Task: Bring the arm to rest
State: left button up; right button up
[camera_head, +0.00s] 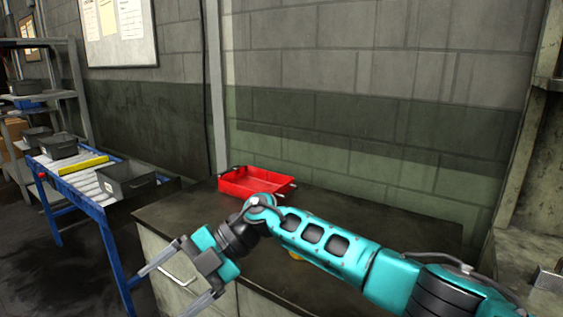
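My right arm, teal and black, comes in from the right and stretches across the dark worktop to the lower left. Its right gripper (165,292) hangs in front of the cabinet's front face. Its two grey fingers are spread apart, and I see nothing held between them. A cabinet handle (178,275) shows between the fingers in the picture; I cannot tell how far behind them it is. My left gripper is not in view.
A red tray (257,184) stands on the dark worktop (180,218) near the wall, behind the arm. A small orange thing (296,257) is mostly hidden by the arm. At left, a blue-framed roller table (107,200) carries dark bins (127,180). Grey shelves stand behind it.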

jog(key=s+d+f+m+t+h+p, duration=0.1)
jog(key=d+f+m+t, duration=0.4)
jog(key=d+m+t, duration=0.4)
jog(key=s+d+f+m+t+h, duration=0.1)
jog(key=d+f+m+t+h, duration=0.1)
jog(key=d+f+m+t, duration=0.65)
jog(key=s+d+f+m+t+h+p, duration=0.1)
jog(key=d+f+m+t, duration=0.15)
jog(key=d+m, duration=0.65)
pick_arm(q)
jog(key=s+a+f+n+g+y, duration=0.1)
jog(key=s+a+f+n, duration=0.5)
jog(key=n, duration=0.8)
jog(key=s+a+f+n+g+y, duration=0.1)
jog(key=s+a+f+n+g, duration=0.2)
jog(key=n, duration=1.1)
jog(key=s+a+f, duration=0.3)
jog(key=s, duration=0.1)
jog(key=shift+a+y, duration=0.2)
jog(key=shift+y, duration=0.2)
pick_arm(e)
jog(key=s+d+f+m+g+h, duration=0.3)
jog(key=s+d+f, duration=0.5)
jog(key=s, duration=0.4)
jog(key=shift+s+d+m+g+h, duration=0.15)
jog(key=shift+d+m+g+h, duration=0.3)
jog(key=shift+m+h, duration=0.6)
jog(key=shift+y, duration=0.25)
jog(key=shift+c, duration=0.3)
